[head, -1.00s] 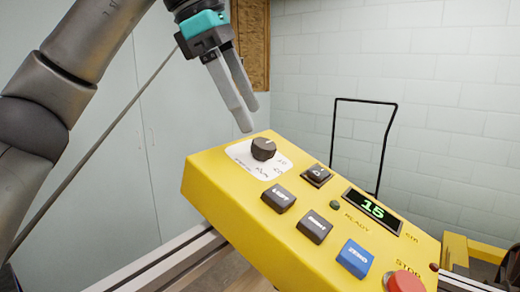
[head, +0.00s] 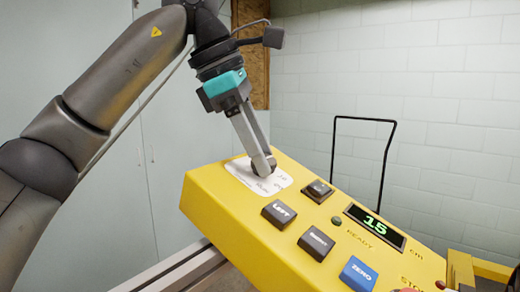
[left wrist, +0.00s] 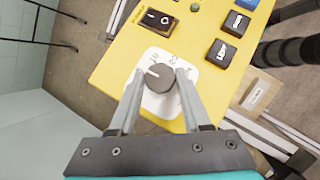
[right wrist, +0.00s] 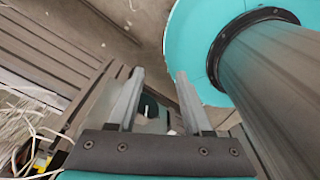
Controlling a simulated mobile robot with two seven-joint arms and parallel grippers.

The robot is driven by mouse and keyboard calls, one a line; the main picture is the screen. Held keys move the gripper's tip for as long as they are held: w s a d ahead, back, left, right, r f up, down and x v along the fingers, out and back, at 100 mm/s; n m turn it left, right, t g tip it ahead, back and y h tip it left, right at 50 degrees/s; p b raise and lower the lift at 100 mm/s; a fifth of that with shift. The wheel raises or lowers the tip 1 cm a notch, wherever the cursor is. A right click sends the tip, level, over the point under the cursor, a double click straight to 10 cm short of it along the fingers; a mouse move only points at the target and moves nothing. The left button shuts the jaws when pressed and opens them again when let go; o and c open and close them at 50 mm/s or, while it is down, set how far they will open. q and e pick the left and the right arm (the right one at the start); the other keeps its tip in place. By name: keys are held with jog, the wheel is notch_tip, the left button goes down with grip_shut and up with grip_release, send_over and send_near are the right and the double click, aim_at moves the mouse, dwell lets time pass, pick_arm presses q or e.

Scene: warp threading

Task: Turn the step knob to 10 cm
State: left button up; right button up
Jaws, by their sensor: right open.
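The step knob (left wrist: 160,77) is a dark round knob with a white pointer mark, on a white printed dial plate (head: 240,171) at the far left end of the yellow control box (head: 225,210). In the left wrist view the mark points to the upper left; the dial numbers are small and hard to read. My left gripper (head: 262,168) reaches down to the knob. Its fingers are open, one on each side of the knob, with little gap. In the head view the fingers hide much of the knob. My right gripper (right wrist: 160,75) is open and empty, away from the box.
The box carries a display (head: 374,226) reading 15 cm, dark LEFT (head: 278,213) and RIGHT (head: 316,243) buttons, a blue ZERO button (head: 357,273) and a rocker switch (head: 318,190). A black wire frame (head: 334,150) stands behind the box.

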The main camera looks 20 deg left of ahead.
pick_arm(q)
grip_shut()
jog(key=shift+r+g+p, duration=0.15)
jog(key=shift+g+p, duration=0.15)
jog(key=shift+p, duration=0.5)
jog(key=m+g+p, duration=0.1)
jog(key=m+p, duration=0.1)
jog(key=p, duration=0.2)
jog(key=m+g+p, duration=0.2)
jog(key=p, duration=0.3)
jog(key=m+g+p, duration=0.1)
jog(key=m+p, duration=0.1)
jog(key=p, duration=0.2)
jog(key=shift+w+r, duration=0.1)
jog(key=shift+w, duration=0.3)
jog(key=shift+d+m+g+y+p, duration=0.1)
jog(key=shift+m+g+y+p, duration=0.4)
jog(key=shift+m+p, duration=0.45)
jog(key=shift+f, duration=0.2)
